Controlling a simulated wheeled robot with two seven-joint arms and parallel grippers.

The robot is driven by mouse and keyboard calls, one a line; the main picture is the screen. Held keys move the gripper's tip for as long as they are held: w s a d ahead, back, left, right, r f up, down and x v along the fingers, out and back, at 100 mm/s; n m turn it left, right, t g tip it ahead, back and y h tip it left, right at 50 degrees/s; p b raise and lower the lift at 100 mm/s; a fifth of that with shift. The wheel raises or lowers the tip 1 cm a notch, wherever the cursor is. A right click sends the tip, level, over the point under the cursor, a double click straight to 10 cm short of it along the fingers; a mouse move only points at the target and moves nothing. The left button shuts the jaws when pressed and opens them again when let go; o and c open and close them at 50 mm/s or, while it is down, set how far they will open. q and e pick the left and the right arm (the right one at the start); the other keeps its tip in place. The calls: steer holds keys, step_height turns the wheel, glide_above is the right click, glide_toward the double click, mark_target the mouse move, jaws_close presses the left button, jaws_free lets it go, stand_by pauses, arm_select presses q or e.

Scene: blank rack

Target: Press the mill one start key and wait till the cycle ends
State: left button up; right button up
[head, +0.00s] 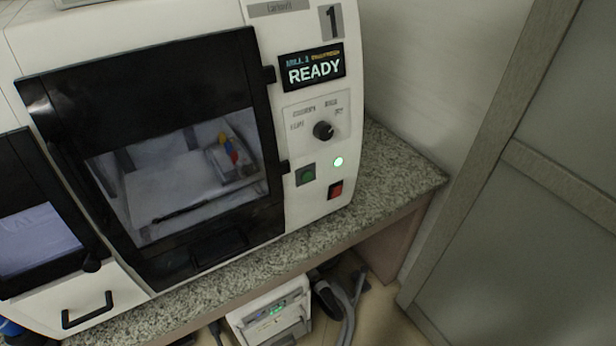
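Mill one (160,50) is a white machine marked with a 1, standing on a speckled stone counter. Its display (312,67) reads READY. Below the display is a black rotary knob (323,130). A green square key (305,174) sits low on the panel, with a red switch (335,189) to its lower right. Neither of my grippers is in view.
The counter (400,170) has a bare strip right of the mill and along its front edge. A white unit (272,312) with a hose (350,305) stands on the floor below. A grey-green door or panel (530,220) stands at the right. A drawer handle (88,311) is at lower left.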

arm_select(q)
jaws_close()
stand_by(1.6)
